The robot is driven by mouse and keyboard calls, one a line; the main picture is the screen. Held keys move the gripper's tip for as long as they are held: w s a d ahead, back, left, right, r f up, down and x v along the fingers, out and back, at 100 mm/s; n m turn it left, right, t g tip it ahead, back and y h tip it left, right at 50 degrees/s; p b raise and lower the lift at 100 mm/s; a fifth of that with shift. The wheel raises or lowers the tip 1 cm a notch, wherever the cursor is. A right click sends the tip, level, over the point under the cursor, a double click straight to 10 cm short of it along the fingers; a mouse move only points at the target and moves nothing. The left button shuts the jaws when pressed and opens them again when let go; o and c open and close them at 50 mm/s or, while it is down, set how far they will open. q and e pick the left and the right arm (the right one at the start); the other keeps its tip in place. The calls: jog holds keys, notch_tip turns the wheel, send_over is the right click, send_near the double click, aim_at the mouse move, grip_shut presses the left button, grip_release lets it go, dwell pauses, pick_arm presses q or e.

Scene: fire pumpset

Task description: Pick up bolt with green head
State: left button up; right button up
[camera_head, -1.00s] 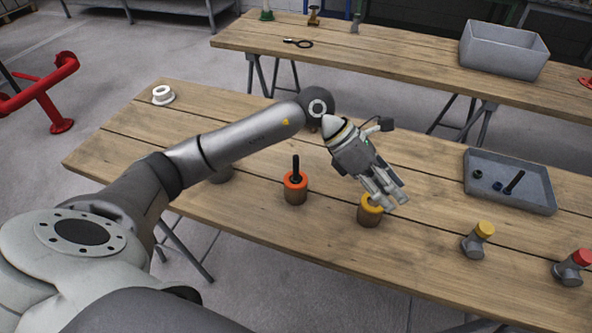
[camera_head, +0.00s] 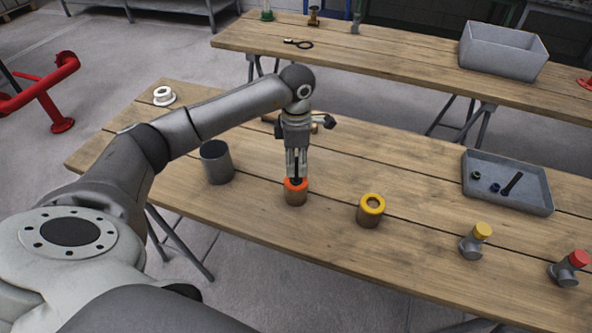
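A small piece with a dark green top (camera_head: 476,175) lies in the grey tray (camera_head: 520,206) at the right of the near table; I cannot tell whether it is a bolt. A small blue-topped piece (camera_head: 495,187) and a long black bolt (camera_head: 512,183) lie beside it. My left gripper (camera_head: 297,178) points down over the orange-rimmed cup (camera_head: 296,197), away from the tray. A dark upright bolt in that cup is between its fingers; whether they grip it is unclear. My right gripper is not in view.
A yellow-rimmed cup (camera_head: 371,212), a grey cup (camera_head: 217,164), a yellow-capped fitting (camera_head: 474,243) and a red-capped fitting (camera_head: 570,268) stand on the near table (camera_head: 420,185). A grey bin (camera_head: 503,55) stands on the far table.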

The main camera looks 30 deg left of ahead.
aim_at(296, 180)
pick_arm(q)
notch_tip(296, 180, down, 4)
jog(key=shift+r+p, duration=0.15)
jog(key=shift+p, duration=0.7)
jog(key=shift+f, duration=0.5)
grip_shut()
